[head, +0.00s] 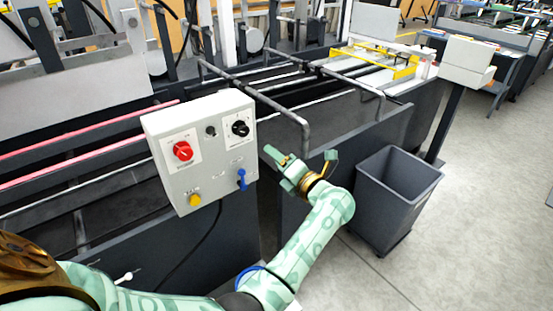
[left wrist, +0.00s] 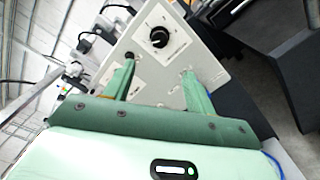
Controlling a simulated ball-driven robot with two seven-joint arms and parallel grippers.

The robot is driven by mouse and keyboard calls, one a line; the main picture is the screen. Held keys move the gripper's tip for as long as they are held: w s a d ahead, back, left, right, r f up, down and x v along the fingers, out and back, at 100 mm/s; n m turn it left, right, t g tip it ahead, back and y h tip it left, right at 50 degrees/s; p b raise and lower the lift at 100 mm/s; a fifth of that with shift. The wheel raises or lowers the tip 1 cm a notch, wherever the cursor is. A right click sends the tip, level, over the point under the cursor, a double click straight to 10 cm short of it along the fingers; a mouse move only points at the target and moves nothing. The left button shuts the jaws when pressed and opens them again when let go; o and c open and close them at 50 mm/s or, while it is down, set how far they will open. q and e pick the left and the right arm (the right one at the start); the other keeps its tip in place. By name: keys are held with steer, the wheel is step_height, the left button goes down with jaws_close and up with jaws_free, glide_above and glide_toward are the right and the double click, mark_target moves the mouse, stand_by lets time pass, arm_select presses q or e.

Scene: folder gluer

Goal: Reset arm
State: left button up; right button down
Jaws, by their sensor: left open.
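My left gripper (head: 279,168) is at the end of the pale green arm, just to the right of a grey control box (head: 206,178). In the left wrist view, its two green fingers (left wrist: 157,72) are spread apart with nothing between them. The box face lies beyond the fingers there, with a black dial (left wrist: 159,37) above the gap. No contact between gripper and box shows. My right gripper is not in view.
The box carries a red knob (head: 183,151), a black dial (head: 240,128), a blue switch (head: 241,180) and a yellow button (head: 194,200). A grey bin (head: 394,199) stands right of my arm. Dark machine rails (head: 290,112) run behind. Open floor lies at right.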

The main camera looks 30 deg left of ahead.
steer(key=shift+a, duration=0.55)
